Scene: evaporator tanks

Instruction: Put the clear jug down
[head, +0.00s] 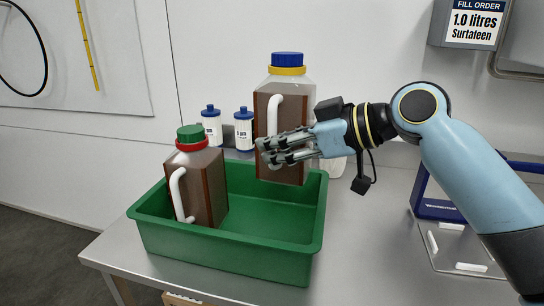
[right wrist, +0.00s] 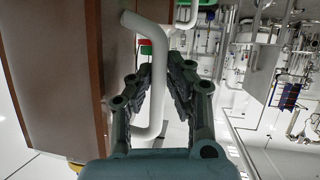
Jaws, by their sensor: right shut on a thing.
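The clear jug (head: 297,108), with brown liquid, a blue cap and a yellow collar, is upright at the right back part of a green tray (head: 225,252). Its base overlaps the tray's inside in the head view; I cannot tell whether it touches the floor. My right gripper (head: 277,150) comes from the right and is shut on the jug's white handle. In the right wrist view, the handle (right wrist: 152,95) runs between the fingers (right wrist: 155,85) beside the brown body (right wrist: 50,70). My left gripper is not in view.
A second brown-filled jug (head: 208,185) with a green cap and red collar leans slightly in the tray's left part. Two white bottles with blue caps (head: 243,128) stand behind the tray. A blue frame (head: 432,205) stands at the right.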

